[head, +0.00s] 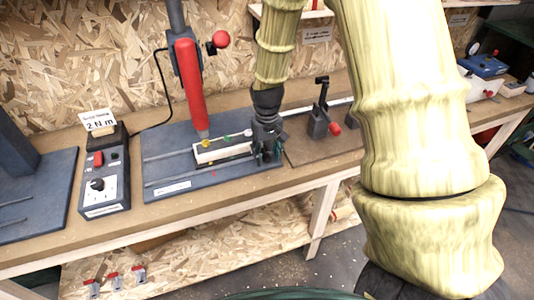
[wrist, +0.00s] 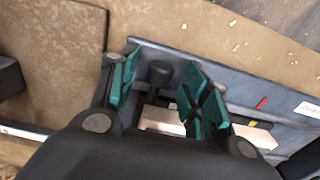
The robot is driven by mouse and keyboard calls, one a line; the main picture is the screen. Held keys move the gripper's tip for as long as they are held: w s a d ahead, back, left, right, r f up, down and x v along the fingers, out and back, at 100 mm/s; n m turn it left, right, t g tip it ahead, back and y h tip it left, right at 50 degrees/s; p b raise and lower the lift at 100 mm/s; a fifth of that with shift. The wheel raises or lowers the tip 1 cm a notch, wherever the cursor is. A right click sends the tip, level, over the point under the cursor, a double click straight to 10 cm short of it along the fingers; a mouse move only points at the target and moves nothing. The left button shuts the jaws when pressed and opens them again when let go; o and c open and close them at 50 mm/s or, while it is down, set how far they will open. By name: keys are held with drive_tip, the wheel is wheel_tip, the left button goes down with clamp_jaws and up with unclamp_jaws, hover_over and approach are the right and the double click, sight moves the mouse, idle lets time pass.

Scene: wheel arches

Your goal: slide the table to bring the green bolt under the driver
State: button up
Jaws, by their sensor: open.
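The sliding table (head: 208,156) is a pale block on a blue-grey base plate (head: 165,165) with rails. A green bolt (head: 227,140) stands on it, right of a yellow bolt (head: 203,147). The red driver (head: 190,88) hangs over the table's left part, and the green bolt is to the right of its tip. My gripper (head: 267,148) is at the table's right end. In the wrist view my gripper (wrist: 160,92) is open, with a dark knob (wrist: 159,71) between its teal-padded fingers. Contact with the knob cannot be told. The pale table (wrist: 256,136) shows partly behind the fingers.
A controller box (head: 105,185) with a "2 N m" card (head: 98,122) stands left of the base plate. A toggle clamp (head: 320,115) stands on a brown board to the right. A red mark (head: 214,173) is on the plate's front strip. The wooden bench front is clear.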

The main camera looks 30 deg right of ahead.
drive_tip(key=shift+f, duration=0.45)
drive_tip(key=shift+c, duration=0.3)
